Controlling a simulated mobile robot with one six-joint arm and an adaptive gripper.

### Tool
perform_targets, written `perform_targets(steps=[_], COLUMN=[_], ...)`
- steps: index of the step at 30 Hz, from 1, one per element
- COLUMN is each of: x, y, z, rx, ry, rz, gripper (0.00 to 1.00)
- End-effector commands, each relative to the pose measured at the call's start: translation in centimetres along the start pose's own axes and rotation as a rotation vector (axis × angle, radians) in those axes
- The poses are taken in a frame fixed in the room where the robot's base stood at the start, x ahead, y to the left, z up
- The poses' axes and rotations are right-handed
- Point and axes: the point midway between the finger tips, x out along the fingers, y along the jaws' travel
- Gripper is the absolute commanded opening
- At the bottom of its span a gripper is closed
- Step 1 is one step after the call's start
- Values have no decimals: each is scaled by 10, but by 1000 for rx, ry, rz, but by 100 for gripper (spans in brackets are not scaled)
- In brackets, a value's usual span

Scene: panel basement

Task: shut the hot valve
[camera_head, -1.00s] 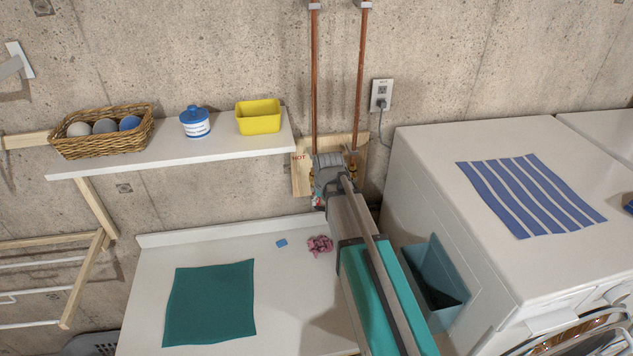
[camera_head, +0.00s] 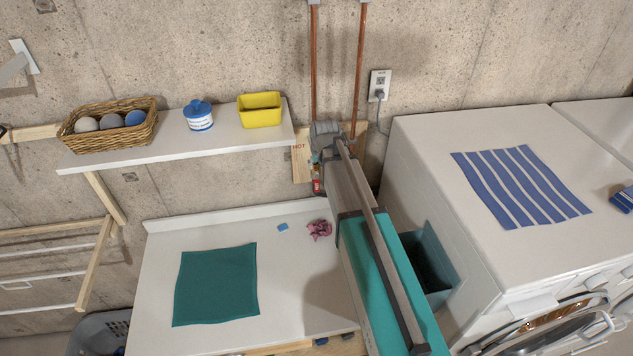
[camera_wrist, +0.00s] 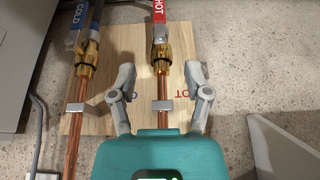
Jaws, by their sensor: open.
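The hot valve is a brass body with a red handle marked HOT (camera_wrist: 159,12), at the top of the wrist view. Its handle runs in line with the copper pipe (camera_wrist: 162,120). My gripper (camera_wrist: 160,75) is open and empty, with one finger on each side of the hot line and the brass fitting between them. The red handle lies beyond the fingertips. In the head view a bit of red handle (camera_head: 316,186) shows left of my arm, which hides most of the valve. The cold valve with a blue handle (camera_wrist: 84,20) stands to the left in the wrist view.
A wooden board (camera_wrist: 120,50) backs both lines. A grey cord (camera_wrist: 38,130) hangs left in the wrist view. A white shelf (camera_head: 180,150) ends just left of the board. A white counter (camera_head: 290,285) lies below, a white machine (camera_head: 430,150) to the right.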

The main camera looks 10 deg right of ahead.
Motion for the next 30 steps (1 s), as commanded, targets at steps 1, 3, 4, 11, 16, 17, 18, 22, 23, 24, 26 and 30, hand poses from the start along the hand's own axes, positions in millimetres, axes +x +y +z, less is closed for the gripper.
perform_targets(steps=[1,3,4,11,16,17,18,22,23,24,26,30], x=[2,4,5,20,34,36,40,51,53,56,61,73], y=[0,0,0,0,0,0,0,0,0,0,0,0], z=[0,0,0,1,1,1,1,1,1,1,1,1], rx=[0,0,0,0,0,0,0,0,0,0,0,0], ry=[0,0,0,0,0,0,0,0,0,0,0,0], rz=[0,0,0,0,0,0,0,0,0,0,0,0], gripper=[63,63,63,63,63,63,63,63,63,63,63,63])
